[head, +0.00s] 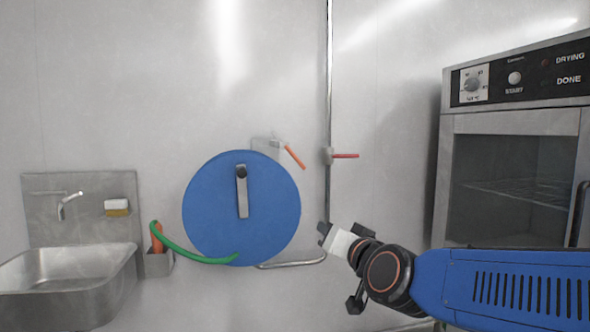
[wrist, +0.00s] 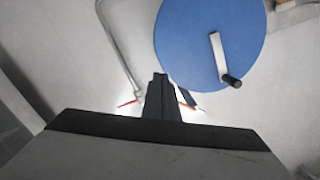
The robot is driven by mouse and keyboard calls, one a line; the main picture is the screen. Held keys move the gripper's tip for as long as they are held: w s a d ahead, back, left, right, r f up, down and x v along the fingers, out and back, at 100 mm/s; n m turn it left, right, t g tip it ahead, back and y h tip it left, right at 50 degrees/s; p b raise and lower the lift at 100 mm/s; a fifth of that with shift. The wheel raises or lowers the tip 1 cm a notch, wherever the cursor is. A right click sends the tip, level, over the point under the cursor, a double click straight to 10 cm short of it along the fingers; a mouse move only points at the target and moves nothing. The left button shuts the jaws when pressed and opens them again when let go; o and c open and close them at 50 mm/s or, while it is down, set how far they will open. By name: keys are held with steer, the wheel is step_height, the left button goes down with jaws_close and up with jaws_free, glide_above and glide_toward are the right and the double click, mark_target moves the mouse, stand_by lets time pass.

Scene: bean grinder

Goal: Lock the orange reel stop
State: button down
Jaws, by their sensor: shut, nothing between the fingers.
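The orange reel stop (head: 295,157) is a short lever on a grey bracket at the upper right of the blue hose reel (head: 270,215). It slants down to the right. My gripper (head: 324,234) is below and right of the reel, apart from the stop. In the wrist view my gripper (wrist: 160,78) is shut and empty, its dark fingers together. The reel (wrist: 190,45) is beyond it, upside down. An orange piece (wrist: 184,102), apparently the stop, shows just right of the fingers, partly hidden by them.
A red valve lever (head: 345,156) sticks out from a vertical wall pipe (head: 328,100) right of the stop. The reel has a grey crank (head: 242,195) and a green hose (head: 185,253). A sink (head: 70,280) stands left, an oven (head: 515,125) right.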

mark_target(297, 161)
steer(key=s+a+r+m+t+h, duration=0.1)
steer(key=a+r+m+t+h, duration=0.4)
steer(key=a+m+h, duration=0.5)
steer(key=shift+s+a+r+m+t+h, duration=0.2)
steer(key=shift+a+r+m+t+h, duration=0.15)
steer(key=shift+r+m, duration=0.75)
steer(key=shift+r+n, duration=0.25)
steer(key=shift+n, duration=0.05)
steer(key=x, duration=1.4)
steer(key=shift+d, duration=0.1)
